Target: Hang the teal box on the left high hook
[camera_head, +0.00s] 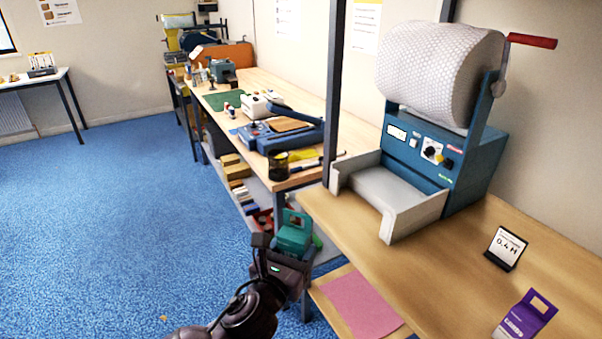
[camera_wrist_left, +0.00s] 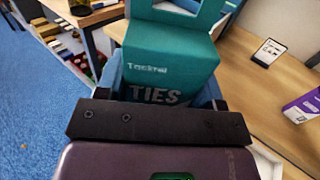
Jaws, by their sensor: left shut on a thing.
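The teal box (camera_head: 295,233) is held in my left gripper (camera_head: 284,252), in front of the bench edge in the head view. In the left wrist view the teal box (camera_wrist_left: 172,65) fills the middle, with the words "Tackrail" or similar and "TIES" on its face. Its upper part is cut off by the top of that view. My left gripper (camera_wrist_left: 160,110) is shut on it; the fingertips are mostly hidden behind the wrist's dark plate. No hook can be made out in either view. My right gripper is not in view.
A blue bubble-wrap machine (camera_head: 440,165) stands on the near wooden bench (camera_head: 450,270). A purple box (camera_head: 525,315), a small black sign (camera_head: 505,248) and a pink sheet (camera_head: 362,303) are nearby. A dark post (camera_head: 334,100) rises between the benches. Blue floor (camera_head: 120,230) is open at left.

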